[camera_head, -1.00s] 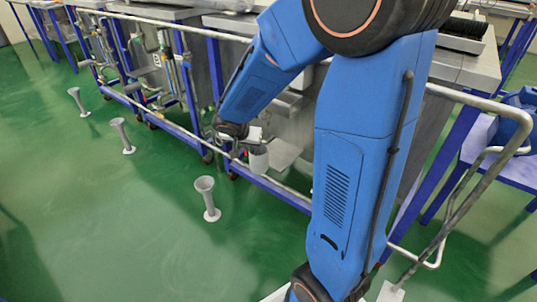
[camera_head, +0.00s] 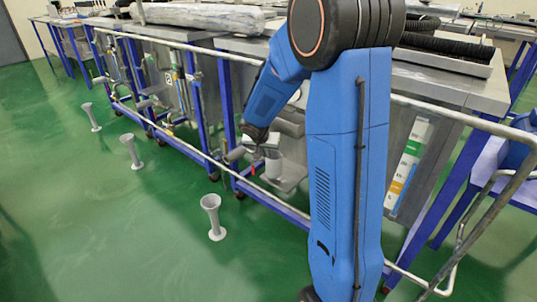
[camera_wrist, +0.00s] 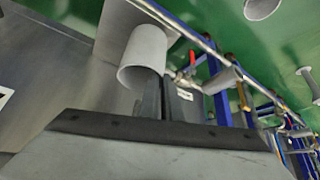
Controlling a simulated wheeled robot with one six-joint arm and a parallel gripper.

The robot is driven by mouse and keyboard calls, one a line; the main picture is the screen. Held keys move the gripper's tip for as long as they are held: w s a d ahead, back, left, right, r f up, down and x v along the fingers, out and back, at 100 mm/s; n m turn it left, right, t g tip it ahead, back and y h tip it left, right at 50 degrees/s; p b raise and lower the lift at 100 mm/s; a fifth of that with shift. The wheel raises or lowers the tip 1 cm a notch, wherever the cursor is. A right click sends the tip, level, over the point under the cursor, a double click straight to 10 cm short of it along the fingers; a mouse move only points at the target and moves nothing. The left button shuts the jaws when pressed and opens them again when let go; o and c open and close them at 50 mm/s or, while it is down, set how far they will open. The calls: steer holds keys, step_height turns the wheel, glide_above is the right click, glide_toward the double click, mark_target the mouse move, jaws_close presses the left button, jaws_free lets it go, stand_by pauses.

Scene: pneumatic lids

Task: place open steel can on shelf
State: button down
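The open steel can (camera_head: 273,166) is a pale grey cylinder just below and right of my gripper (camera_head: 262,147) in the head view. In the wrist view the can (camera_wrist: 143,55) has its open mouth towards the camera. The two dark fingers of my gripper (camera_wrist: 165,97) are close together at its rim, one seeming inside the mouth and one outside, so they look shut on its wall. The shelf (camera_head: 290,184) is a small grey plate on the side of a steel cabinet, behind and below the can. I cannot tell whether the can touches it.
A pale rail (camera_head: 150,45) runs along the blue-framed benches. A red valve handle (camera_wrist: 192,58) is close to the can. Several grey flared posts, one nearest (camera_head: 213,217), stand on the open green floor (camera_head: 90,220) at left.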

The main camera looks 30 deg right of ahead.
steer(key=shift+w+d+f, duration=0.35)
steer(key=shift+w+d, duration=0.15)
steer(key=shift+w+d+f, duration=0.75)
steer(key=shift+d+f, duration=0.05)
steer(key=shift+f, duration=0.15)
steer(key=c, duration=2)
jaws_free()
steer(key=shift+f, duration=0.1)
